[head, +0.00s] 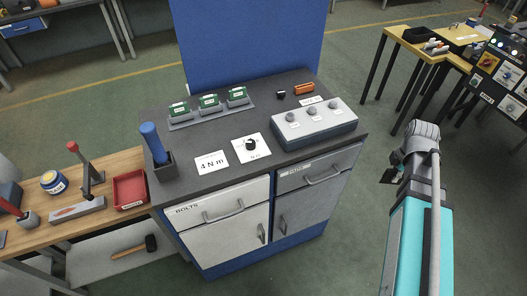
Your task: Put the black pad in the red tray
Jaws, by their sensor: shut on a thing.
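The red tray (130,189) sits on the wooden bench at the left, beside the dark workbench. My gripper (390,175) is at the right, over the floor and clear of the right side of the workbench, far from the tray. It is shut on a small dark thing at its tips. The thing blends with the dark fingers, so I cannot tell its shape or whether it is the black pad. A small black block (281,95) lies at the back of the workbench; I cannot tell what it is.
On the dark workbench (205,140) are a blue cylinder in a black holder (153,144), green boards in a rack (208,101), a grey knob box (314,124) and an orange item (303,88). A red-handled tool (85,165) stands left of the tray. A blue panel (250,45) rises behind.

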